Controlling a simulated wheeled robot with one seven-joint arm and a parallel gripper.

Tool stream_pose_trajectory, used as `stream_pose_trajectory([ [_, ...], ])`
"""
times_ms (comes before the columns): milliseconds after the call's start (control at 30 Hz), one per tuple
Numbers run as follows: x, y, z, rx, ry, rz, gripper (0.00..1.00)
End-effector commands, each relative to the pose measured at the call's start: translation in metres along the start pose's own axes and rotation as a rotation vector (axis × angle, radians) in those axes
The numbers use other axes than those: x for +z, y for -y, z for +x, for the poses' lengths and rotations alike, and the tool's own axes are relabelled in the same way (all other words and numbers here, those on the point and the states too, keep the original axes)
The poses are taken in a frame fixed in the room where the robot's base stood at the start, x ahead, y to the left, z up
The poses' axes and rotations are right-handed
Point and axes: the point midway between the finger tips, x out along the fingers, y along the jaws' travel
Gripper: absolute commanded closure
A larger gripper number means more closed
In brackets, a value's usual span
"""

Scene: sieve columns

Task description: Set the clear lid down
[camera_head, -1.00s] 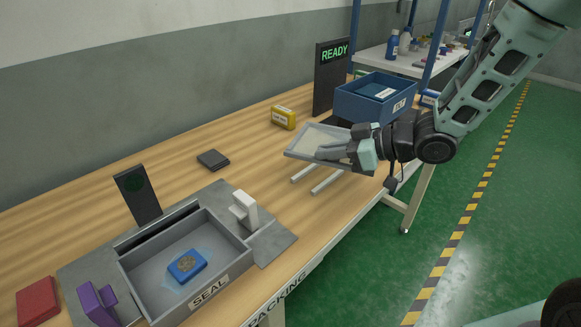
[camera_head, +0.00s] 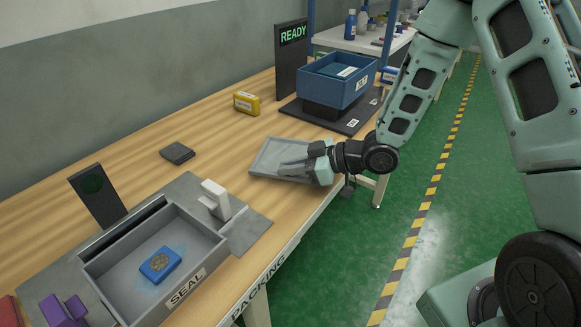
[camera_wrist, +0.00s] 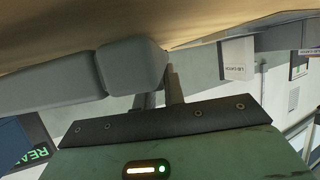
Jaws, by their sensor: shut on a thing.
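The clear lid (camera_head: 272,153), a flat panel with a grey rim, lies nearly level low over the table's front edge in the head view. My gripper (camera_head: 288,168) is shut on its near right side. The two pale rails seen under the lid before are hidden, so I cannot tell whether it touches them. In the wrist view, a grey finger (camera_wrist: 130,75) shows large beneath a tan surface.
A grey box marked SEAL (camera_head: 205,262) holds a blue packet (camera_head: 160,265). A white catch (camera_head: 215,198) stands beside it. A blue bin (camera_head: 338,82), yellow box (camera_head: 246,102) and dark flat block (camera_head: 177,152) stand around. Bare wood lies left of the lid.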

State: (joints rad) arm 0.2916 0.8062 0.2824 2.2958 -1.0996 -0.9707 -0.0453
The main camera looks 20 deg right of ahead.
Motion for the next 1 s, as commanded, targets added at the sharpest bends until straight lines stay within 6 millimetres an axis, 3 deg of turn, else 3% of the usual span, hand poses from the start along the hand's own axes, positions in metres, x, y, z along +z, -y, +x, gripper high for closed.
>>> stream_pose_trajectory([
  [233,0.004,0.000,0.002,0.000,0.000,0.001,1.00],
  [267,0.002,0.000,0.001,0.000,0.000,0.001,0.81],
  [300,0.002,0.000,0.001,0.000,0.000,0.001,0.70],
  [333,0.002,0.000,0.001,0.000,0.000,0.001,0.68],
  [667,-0.002,0.000,-0.001,0.000,0.000,0.000,0.68],
  [767,-0.001,-0.001,-0.011,0.003,0.001,0.001,0.68],
  [1000,-0.001,-0.001,-0.060,0.005,0.001,0.001,0.68],
])
